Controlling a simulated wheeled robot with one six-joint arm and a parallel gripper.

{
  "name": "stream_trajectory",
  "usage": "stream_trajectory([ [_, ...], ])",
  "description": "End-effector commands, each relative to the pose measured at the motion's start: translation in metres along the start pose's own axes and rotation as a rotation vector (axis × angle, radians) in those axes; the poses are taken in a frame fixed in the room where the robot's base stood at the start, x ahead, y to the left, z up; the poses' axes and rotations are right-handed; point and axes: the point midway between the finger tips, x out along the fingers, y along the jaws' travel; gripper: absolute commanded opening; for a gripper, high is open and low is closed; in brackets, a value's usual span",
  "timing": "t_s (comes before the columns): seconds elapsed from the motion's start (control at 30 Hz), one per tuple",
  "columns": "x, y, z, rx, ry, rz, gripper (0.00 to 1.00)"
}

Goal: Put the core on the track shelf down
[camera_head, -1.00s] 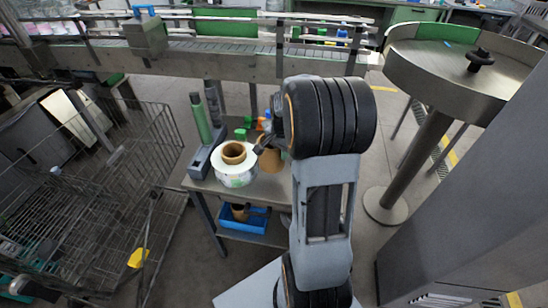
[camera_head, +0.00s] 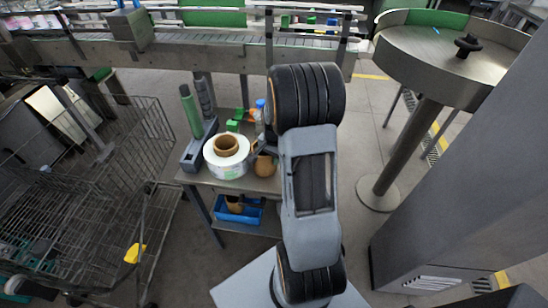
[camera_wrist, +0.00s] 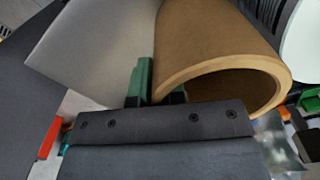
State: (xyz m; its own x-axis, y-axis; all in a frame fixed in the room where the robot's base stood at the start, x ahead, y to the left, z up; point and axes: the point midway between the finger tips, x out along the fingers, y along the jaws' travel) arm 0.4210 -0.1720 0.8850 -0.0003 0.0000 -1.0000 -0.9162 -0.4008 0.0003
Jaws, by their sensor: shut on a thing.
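A brown cardboard core (camera_wrist: 225,55) fills the upper right of the wrist view, its open end facing the camera. My gripper (camera_wrist: 158,88) is shut on the core's wall at its left edge; a green-padded finger shows outside, the other is partly hidden. In the head view the core (camera_head: 264,166) shows beside my arm, over or on the right part of a small grey table (camera_head: 205,178); I cannot tell whether it touches the top. My gripper is mostly hidden there behind my arm. I cannot make out which surface is the track shelf.
A white reel with a brown core (camera_head: 226,160) stands left of the held core. A dark holder with upright rollers (camera_head: 191,115) and small green pieces (camera_head: 233,125) are close by. A blue bin (camera_head: 240,214) sits on the lower shelf. A wire cart (camera_head: 90,200) stands left, a conveyor (camera_head: 190,52) behind.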

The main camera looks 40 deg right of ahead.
Motion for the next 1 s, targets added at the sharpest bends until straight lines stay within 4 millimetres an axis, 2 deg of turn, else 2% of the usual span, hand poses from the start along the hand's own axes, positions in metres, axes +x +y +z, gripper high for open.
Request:
stream_trajectory([
  [0.1, 0.004, 0.000, 0.000, 0.000, 0.000, 0.000, 0.00],
  [0.13, 0.004, 0.000, 0.000, 0.000, 0.000, 0.000, 0.13],
  [0.4, 0.003, 0.000, 0.000, 0.000, 0.000, 0.000, 0.37],
  [0.6, 0.002, 0.000, 0.000, 0.000, 0.000, 0.000, 0.37],
  [0.73, -0.005, -0.001, 0.000, 0.000, 0.002, -0.002, 0.37],
  [0.87, -0.025, -0.001, -0.001, 0.000, 0.005, -0.004, 0.37],
  [1.0, -0.053, -0.001, -0.001, 0.000, 0.005, -0.004, 0.37],
])
